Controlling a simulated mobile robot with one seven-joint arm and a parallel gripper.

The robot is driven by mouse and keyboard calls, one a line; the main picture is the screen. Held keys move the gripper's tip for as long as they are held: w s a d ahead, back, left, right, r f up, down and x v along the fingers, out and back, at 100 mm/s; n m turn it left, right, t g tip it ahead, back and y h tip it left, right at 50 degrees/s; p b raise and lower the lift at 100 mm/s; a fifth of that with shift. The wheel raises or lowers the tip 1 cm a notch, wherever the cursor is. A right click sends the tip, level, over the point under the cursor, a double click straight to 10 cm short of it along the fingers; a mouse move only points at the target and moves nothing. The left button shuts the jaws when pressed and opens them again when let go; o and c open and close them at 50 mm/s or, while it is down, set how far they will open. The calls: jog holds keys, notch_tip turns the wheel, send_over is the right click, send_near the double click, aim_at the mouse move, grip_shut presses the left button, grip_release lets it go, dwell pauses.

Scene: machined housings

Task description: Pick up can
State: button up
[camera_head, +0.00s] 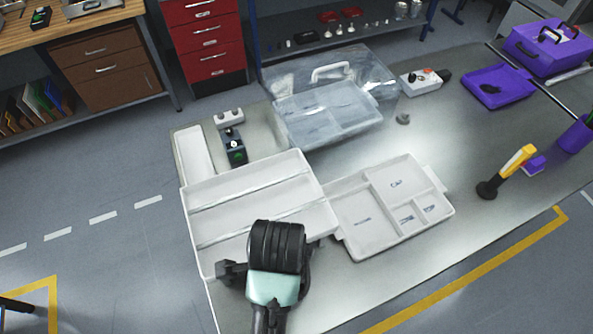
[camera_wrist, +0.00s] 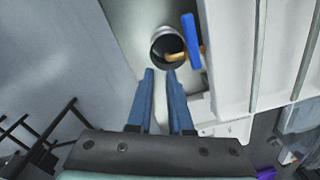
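The can (camera_wrist: 155,56) is a grey, open-topped metal cylinder in the wrist view, top centre, seen from above with a dark inside. A blue-handled item (camera_wrist: 191,40) and an orange-brown piece (camera_wrist: 175,57) stick out at its right side. My gripper (camera_wrist: 160,72) has two blue fingers apart, with nothing seen between them. Their tips point at the can's near edge; I cannot tell if they touch it. In the head view my wrist is at the lower middle of the bench; the fingers and the can are hidden there.
A white divided tray (camera_head: 262,207) lies close beside my wrist, and its ridges show right of the can. A second compartment tray (camera_head: 352,205) is to the right. A clear case (camera_head: 335,108) and a yellow-black tool (camera_head: 512,168) stand farther away. Bare bench lies right of the trays.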

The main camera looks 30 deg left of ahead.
jog(key=f, duration=0.5)
jog(key=s+f, duration=0.1)
jog(key=f, duration=0.1)
jog(key=shift+s+d+f, duration=0.1)
jog(key=shift+d+f, duration=0.05)
jog(key=shift+f, duration=0.05)
jog(key=shift+d+f+p, duration=0.15)
jog(key=shift+f+p, duration=0.15)
jog(key=shift+f, duration=1.15)
jog(key=shift+d+f+p, duration=0.1)
jog(key=shift+f+p, duration=0.2)
jog(key=shift+f, duration=1.1)
grip_shut()
